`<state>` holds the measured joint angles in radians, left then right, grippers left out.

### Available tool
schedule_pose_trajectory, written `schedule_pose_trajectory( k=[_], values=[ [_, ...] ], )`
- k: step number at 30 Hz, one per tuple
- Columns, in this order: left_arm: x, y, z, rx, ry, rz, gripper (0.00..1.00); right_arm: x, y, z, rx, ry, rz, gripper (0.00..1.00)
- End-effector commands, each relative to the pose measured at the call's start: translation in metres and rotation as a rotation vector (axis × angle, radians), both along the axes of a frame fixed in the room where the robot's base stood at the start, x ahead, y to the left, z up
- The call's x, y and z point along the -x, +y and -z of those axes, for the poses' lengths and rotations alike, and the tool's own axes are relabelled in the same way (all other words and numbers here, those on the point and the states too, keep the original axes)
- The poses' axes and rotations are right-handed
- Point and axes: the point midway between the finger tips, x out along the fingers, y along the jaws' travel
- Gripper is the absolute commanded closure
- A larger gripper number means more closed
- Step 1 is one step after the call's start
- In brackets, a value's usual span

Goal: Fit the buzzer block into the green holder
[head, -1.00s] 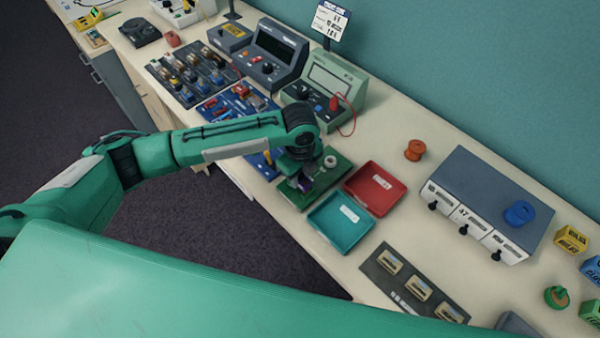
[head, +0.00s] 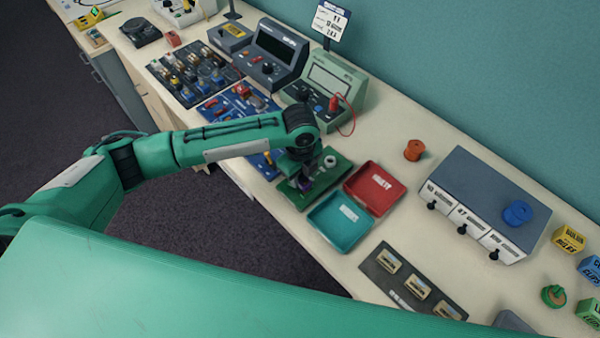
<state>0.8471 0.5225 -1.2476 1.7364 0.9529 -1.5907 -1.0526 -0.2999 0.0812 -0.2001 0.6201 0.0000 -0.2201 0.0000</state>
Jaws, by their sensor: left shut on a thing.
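The green holder (head: 294,198) is a flat dark green board on the bench, left of two trays. My left gripper (head: 303,182) points down over this board, near its middle. It is shut on a small purple block (head: 306,185), which looks like the buzzer block. The block is low, at or just above the board; I cannot tell whether it touches or sits in a recess. The wrist hides part of the board and most of the block. A pale round post (head: 330,161) stands on the board's far side. My right gripper is out of view.
A red tray (head: 385,206) and a teal tray (head: 362,237) lie right of the board. A blue panel with parts (head: 215,110) and a green meter (head: 352,86) stand behind it. A grey drawer box (head: 490,180) is further right. An orange spool (head: 414,150) stands on clear bench.

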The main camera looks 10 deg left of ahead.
Motion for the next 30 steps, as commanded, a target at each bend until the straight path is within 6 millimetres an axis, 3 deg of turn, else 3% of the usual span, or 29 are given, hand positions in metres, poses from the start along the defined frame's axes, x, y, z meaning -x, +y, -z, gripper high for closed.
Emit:
schedule_pose_trajectory(
  k=[30],
  values=[
    [0.0001,-0.0002,0.0051,0.0,0.0,0.001,0.96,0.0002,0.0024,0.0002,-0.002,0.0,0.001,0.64]
  ],
)
